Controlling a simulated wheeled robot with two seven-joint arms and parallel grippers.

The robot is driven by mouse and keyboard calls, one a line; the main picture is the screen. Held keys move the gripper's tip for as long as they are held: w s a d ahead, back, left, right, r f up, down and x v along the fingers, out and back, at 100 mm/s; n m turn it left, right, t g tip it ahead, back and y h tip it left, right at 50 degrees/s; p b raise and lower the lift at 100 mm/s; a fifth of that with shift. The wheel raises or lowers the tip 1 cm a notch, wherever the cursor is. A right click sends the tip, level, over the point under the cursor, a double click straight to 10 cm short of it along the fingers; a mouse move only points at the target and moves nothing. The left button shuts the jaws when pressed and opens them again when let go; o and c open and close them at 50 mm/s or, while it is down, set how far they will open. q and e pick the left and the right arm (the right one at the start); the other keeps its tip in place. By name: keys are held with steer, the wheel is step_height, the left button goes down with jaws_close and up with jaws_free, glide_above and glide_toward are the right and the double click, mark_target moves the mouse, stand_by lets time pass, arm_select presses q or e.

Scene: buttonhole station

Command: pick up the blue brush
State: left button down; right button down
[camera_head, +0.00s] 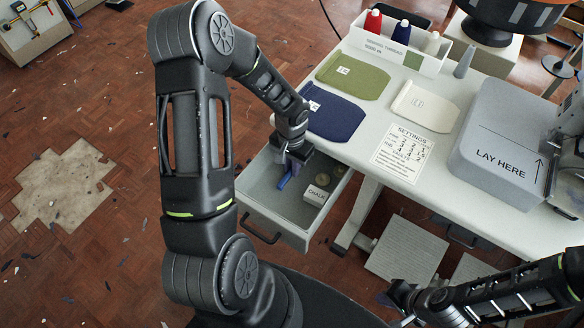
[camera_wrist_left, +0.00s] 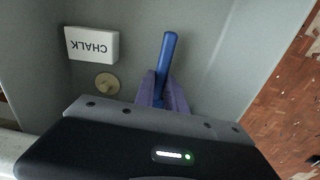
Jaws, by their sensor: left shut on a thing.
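The blue brush (camera_head: 284,181) is in the open drawer (camera_head: 252,203), near its left side. In the left wrist view, its blue handle (camera_wrist_left: 167,52) rises from between the purple fingers of my left gripper (camera_wrist_left: 163,92). My left gripper (camera_head: 291,163) reaches down into the drawer and is shut on the brush. The rest of the brush is hidden by the fingers and wrist. I cannot tell whether the brush touches the drawer floor. My right gripper (camera_head: 398,297) is low at the bottom of the head view, away from the drawer; its fingers are not clear.
A white chalk box (camera_head: 316,195) and a round tan piece (camera_wrist_left: 107,82) share the drawer. Above it, the white table holds a navy pad (camera_head: 332,116), a green pad (camera_head: 352,76), a cream pad (camera_head: 425,106), a settings sheet (camera_head: 402,153) and a thread box (camera_head: 397,48).

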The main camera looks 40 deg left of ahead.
arm_select(q)
steer(key=s, duration=0.2)
steer(key=s+b, duration=0.1)
steer(key=s, duration=0.5)
steer(key=shift+s+d+r, duration=0.1)
steer(key=shift+r, duration=0.25)
step_height(320, 180, up, 13)
steer(key=p, duration=0.1)
steer(key=shift+r+p, duration=0.15)
steer(key=shift+p, duration=0.2)
